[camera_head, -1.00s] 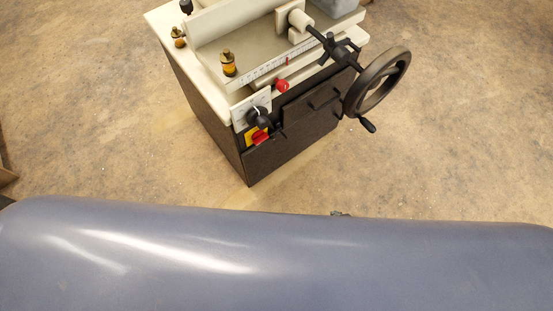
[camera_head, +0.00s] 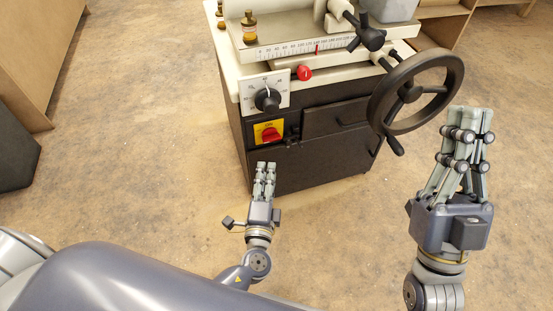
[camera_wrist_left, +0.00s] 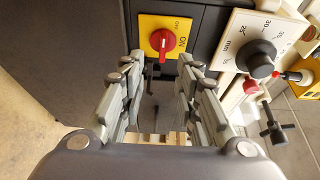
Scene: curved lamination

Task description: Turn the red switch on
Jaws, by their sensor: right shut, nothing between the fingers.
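The red switch (camera_head: 270,134) is a red rotary knob on a yellow plate marked ON, on the front of a dark machine cabinet. In the left wrist view the red switch (camera_wrist_left: 162,41) is ahead of the fingertips, near the top middle. My left gripper (camera_head: 265,167) is below and in front of the switch, pointing at the cabinet, apart from it. In the left wrist view its two fingers (camera_wrist_left: 155,68) are apart with nothing between them. My right gripper (camera_head: 473,112) points up at the right, shut and empty, in front of the handwheel's right side.
A black dial (camera_head: 268,99) on a white scale plate sits just above the switch. A small red knob (camera_head: 304,73) and a large black handwheel (camera_head: 415,92) are to the right. A dark latch (camera_head: 292,141) juts out beside the switch. Floor (camera_head: 150,160) is clear at left.

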